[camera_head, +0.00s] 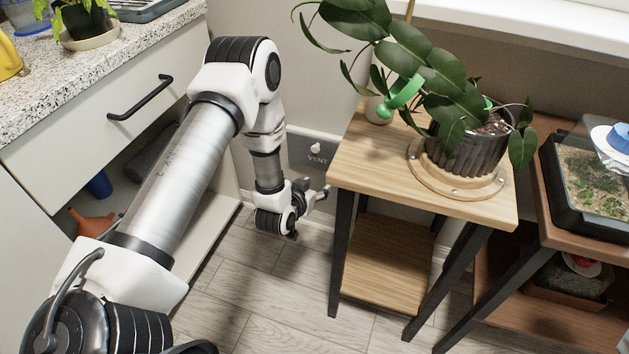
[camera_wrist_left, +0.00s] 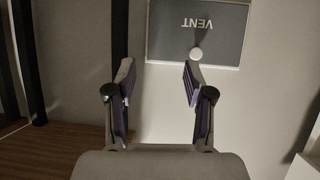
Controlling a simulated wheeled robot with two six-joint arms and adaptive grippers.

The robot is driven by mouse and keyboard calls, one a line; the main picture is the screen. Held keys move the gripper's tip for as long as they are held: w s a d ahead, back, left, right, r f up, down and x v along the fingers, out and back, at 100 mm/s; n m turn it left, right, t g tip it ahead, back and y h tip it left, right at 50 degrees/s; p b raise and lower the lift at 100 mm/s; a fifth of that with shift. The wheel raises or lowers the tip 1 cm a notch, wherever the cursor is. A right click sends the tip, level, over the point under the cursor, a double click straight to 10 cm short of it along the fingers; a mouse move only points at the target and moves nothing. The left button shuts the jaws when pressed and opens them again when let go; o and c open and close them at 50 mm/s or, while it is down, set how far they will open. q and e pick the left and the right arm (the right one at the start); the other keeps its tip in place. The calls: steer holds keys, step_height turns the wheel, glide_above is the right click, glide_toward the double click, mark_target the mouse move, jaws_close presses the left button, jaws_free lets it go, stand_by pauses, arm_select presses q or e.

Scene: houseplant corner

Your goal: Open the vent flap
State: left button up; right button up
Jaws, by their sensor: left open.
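The vent flap (camera_head: 310,150) is a grey panel marked VENT, low on the wall between the counter and the wooden plant stand. It has a small round white knob (camera_head: 315,148). In the left wrist view the flap (camera_wrist_left: 170,40) lies flat in its pale frame and looks shut, with its knob (camera_wrist_left: 195,54) just beyond my right-hand finger. My left gripper (camera_head: 322,191) is open and empty, low in front of the wall beside the stand. In the left wrist view its two fingers (camera_wrist_left: 160,80) stand wide apart, and the knob is not between them. My right gripper is out of view.
The wooden stand (camera_head: 375,160) with a potted climbing plant (camera_head: 470,145) is close to the right of my left gripper. The counter drawer (camera_head: 90,150) and open shelf are on the left. Tiled floor (camera_head: 270,310) is clear below. A terrarium (camera_head: 595,185) sits at far right.

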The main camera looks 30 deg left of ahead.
mark_target(315, 151)
arm_select(q)
steer(key=w+a+f+t+y+b, duration=0.1)
steer(key=w+a+b, duration=0.2)
steer(key=w+b, duration=0.1)
steer(key=w+a+f+t+y+b, duration=0.1)
steer(key=w+a+t+b, duration=0.1)
steer(key=w+b, duration=0.3)
steer(key=w+a+f+t+b, duration=0.1)
steer(key=w+a+b, duration=0.3)
steer(key=shift+w+a+f+n+t+y+b, duration=0.25)
steer(key=shift+w+n+t+y+b, duration=0.05)
steer(key=shift+w+n+t+y, duration=0.1)
steer(key=shift+w+a+r, duration=0.1)
steer(key=shift+w+r, duration=0.05)
steer(key=shift+w, duration=0.3)
jaws_close()
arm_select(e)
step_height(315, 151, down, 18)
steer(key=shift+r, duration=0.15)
